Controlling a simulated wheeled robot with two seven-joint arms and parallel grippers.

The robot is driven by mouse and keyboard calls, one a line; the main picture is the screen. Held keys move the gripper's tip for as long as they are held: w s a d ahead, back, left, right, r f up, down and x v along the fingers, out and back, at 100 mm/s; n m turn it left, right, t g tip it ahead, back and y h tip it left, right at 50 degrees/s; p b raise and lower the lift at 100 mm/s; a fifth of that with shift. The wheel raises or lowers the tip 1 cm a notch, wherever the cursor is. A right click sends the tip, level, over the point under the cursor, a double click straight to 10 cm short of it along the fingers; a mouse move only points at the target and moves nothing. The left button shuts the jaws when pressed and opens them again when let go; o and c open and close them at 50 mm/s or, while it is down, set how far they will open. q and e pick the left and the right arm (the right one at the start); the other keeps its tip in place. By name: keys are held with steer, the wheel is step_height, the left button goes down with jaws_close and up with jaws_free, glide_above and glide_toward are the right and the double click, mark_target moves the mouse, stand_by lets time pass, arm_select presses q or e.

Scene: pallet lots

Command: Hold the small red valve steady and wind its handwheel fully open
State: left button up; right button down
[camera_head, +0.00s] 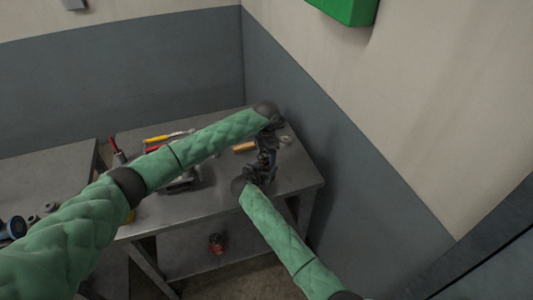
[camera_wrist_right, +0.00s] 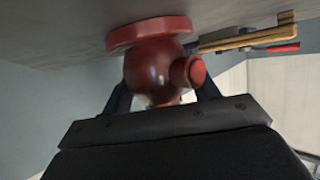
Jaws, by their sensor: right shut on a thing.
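The small red valve shows in the right wrist view, with a round dark red body (camera_wrist_right: 150,72), a wide flange against the grey bench top and a short side stub. My right gripper (camera_wrist_right: 162,90) is shut on it, one dark finger on each side of the body. In the head view my right gripper (camera_head: 259,170) is low over the right part of the bench. My left gripper (camera_head: 268,138) comes in just beyond and above it, close to the same spot; its jaws are too small and dark to read. The valve and its handwheel cannot be made out in the head view.
The grey bench (camera_head: 205,205) stands in a wall corner. A yellow-handled tool (camera_head: 168,136), a red-handled tool (camera_head: 117,152), a wooden-handled tool (camera_head: 243,147) and a ring (camera_head: 286,139) lie around my arms. A red object (camera_head: 217,242) is on the lower shelf. Another bench (camera_head: 60,170) stands left.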

arm_select(q)
steer(key=c, duration=0.6)
arm_select(e)
steer(key=shift+s+f, duration=0.1)
steer(key=shift+f, duration=0.15)
arm_select(q)
steer(key=shift+n, duration=0.3)
steer(key=n, duration=0.3)
steer(key=shift+a, duration=0.1)
steer(key=n, duration=0.4)
steer(key=shift+w, duration=0.1)
arm_select(e)
steer(key=shift+d, duration=0.1)
arm_select(q)
steer(key=n, duration=0.5)
steer(key=shift+a+n, duration=0.2)
steer(key=shift+n, duration=0.1)
steer(key=n, duration=0.4)
steer(key=shift+a+n, duration=0.1)
steer(key=shift+n, duration=0.3)
